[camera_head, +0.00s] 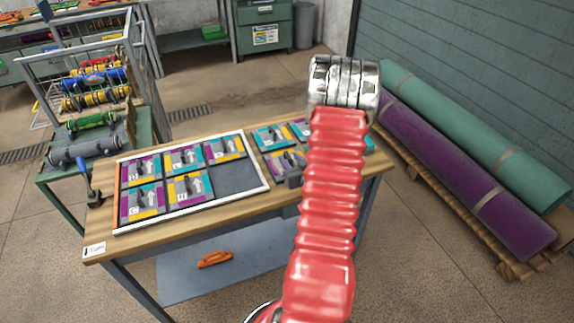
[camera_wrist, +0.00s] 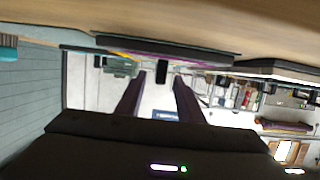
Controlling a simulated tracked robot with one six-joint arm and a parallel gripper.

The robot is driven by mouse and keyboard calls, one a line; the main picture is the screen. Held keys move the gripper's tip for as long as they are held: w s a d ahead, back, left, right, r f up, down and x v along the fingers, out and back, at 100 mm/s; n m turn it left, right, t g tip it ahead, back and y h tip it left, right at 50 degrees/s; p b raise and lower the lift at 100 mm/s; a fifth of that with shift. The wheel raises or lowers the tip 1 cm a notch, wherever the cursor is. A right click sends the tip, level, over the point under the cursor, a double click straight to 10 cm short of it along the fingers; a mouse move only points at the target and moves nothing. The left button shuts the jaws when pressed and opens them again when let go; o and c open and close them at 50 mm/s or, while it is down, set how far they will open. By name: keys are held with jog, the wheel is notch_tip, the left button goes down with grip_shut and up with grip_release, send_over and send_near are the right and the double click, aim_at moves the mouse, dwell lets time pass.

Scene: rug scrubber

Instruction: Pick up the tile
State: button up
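Loose patterned tiles lie on the wooden table, partly hidden behind my red arm; the nearest tile (camera_head: 284,163) is grey, purple and yellow with a dark handle. In the wrist view, which appears upside down, a tile (camera_wrist: 165,48) lies edge-on against the tabletop, its black handle (camera_wrist: 162,71) between my fingertips. My gripper (camera_wrist: 160,78) is open, with a gap on each side of the handle. In the head view a dark part of my gripper (camera_head: 293,179) shows beside the arm, low by the tile. A white-edged frame (camera_head: 190,211) holds several tiles and has one empty dark slot (camera_head: 236,177).
A teal roll (camera_head: 470,130) and a purple roll (camera_head: 455,175) lie on a pallet at right. A rack with coloured rollers (camera_head: 95,98) stands at left. An orange-handled item (camera_head: 214,259) lies on the lower shelf.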

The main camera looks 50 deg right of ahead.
aim_at(290, 159)
jog(key=shift+x, duration=1.6)
jog(key=shift+c, duration=0.3)
grip_shut()
